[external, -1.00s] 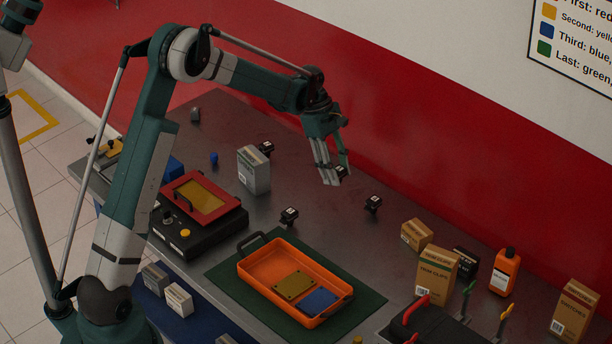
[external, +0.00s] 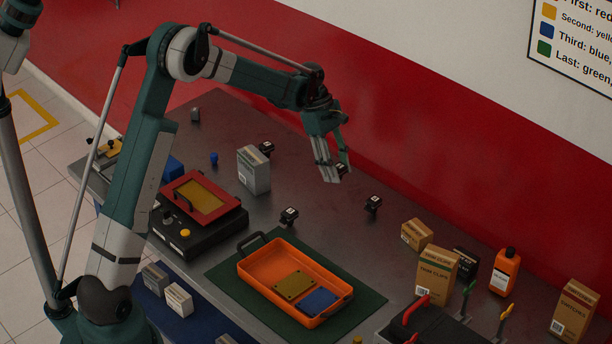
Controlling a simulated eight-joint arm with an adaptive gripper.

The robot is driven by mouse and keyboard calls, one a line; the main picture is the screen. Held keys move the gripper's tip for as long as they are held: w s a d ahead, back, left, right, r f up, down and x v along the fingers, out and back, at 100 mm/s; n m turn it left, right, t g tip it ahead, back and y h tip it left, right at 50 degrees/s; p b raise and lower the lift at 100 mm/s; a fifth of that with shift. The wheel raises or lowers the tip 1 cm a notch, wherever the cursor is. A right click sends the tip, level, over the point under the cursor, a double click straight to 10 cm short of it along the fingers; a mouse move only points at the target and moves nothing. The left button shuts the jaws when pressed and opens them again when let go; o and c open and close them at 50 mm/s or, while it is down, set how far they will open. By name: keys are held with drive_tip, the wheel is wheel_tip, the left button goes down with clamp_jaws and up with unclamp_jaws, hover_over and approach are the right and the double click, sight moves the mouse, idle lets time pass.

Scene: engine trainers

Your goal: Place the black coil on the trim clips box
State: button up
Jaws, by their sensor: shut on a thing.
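My gripper (external: 335,173) is at the far side of the bench, in front of the red wall. It is shut on a small black coil (external: 343,168), mostly hidden by the fingers. The trim clips box (external: 435,277) is a brown carton standing upright at the right of the bench, well to the right of my gripper and nearer the camera. Similar black coils sit apart on the bench: one right of the gripper (external: 373,204), one behind the orange tray (external: 289,217), and one by the grey box (external: 266,149).
A smaller carton (external: 416,234), a dark box (external: 465,263) and an orange bottle (external: 505,272) stand around the trim clips box. Another carton (external: 575,311) is at far right. An orange tray (external: 255,284) lies on a green mat. The bench between gripper and cartons is largely clear.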

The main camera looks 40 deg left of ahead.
drive_tip(key=s+d+r+p, duration=0.3)
drive_tip(key=d+r, duration=0.2)
drive_tip(key=d, duration=1)
drive_tip(key=s+d+r+p, duration=0.2)
drive_tip(key=d+r+p, duration=0.2)
drive_tip(key=d, duration=1.1)
drive_tip(key=s+d+r+p, duration=0.3)
drive_tip(key=d+r, duration=0.4)
drive_tip(key=d, duration=0.9)
drive_tip(key=shift+s+p, duration=0.3)
drive_tip(key=shift+p, duration=0.4)
approach(447, 259)
drive_tip(key=shift+d, duration=0.85)
drive_tip(key=shift+f+p, duration=0.3)
drive_tip(key=shift+f, duration=1.55)
drive_tip(key=shift+f, duration=0.2)
drive_tip(key=o, duration=1)
drive_tip(key=shift+c, duration=0.2)
